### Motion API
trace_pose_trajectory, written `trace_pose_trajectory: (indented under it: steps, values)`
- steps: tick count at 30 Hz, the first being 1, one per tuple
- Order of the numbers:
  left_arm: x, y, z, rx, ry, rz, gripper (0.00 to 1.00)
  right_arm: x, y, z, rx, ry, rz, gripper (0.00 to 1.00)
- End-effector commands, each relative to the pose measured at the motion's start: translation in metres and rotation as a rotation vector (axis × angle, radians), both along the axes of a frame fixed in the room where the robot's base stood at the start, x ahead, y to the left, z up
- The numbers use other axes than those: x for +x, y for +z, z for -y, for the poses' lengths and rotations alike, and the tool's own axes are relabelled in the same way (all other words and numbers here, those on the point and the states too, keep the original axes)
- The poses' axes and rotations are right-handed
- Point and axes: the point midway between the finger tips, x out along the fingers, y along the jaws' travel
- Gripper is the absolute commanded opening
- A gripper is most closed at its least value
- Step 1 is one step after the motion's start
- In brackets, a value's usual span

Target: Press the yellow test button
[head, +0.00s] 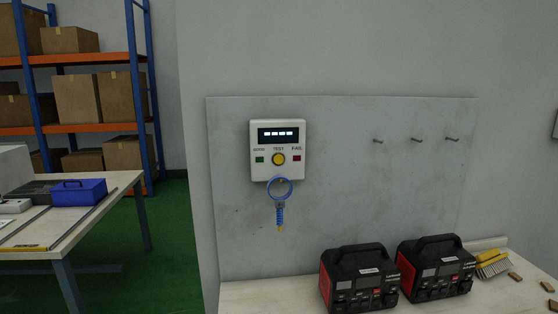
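The yellow test button (278,159) is a round button on the lower middle of a white test box (300,131). The box is fixed to a grey board on the wall. Above the button is a dark display (278,135) with lit dashes. A green square (259,160) lies left of the button and a red square (297,158), under the word FAIL, lies right. A blue ring with a coiled blue tail (280,212) hangs just below the box. Neither of my grippers is in view.
Two black and red power units (359,283) (436,270) stand on a bench below the board. A yellow brush (492,264) lies beside them. Several hooks (416,140) stick out at right. A table with a blue toolbox (79,192) and shelves with boxes (78,99) stand left.

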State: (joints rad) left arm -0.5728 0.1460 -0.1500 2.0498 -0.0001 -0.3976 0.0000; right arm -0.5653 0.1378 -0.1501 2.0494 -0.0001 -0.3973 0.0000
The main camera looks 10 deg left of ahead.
Motion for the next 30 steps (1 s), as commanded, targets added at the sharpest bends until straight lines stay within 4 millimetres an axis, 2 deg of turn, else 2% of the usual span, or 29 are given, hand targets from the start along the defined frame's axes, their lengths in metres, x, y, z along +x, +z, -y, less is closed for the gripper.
trace_pose_trajectory:
  steps: [2, 9, 12, 30]
  values:
    - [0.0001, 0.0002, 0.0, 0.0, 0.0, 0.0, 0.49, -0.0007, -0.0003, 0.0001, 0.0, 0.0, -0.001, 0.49]
    - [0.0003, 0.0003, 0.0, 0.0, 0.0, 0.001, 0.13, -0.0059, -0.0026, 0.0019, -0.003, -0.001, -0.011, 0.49]
    - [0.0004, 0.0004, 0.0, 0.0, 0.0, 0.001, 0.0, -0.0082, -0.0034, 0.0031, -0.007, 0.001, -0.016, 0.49]
    - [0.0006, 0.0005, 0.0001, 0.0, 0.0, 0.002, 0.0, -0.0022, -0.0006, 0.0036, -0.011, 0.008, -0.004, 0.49]
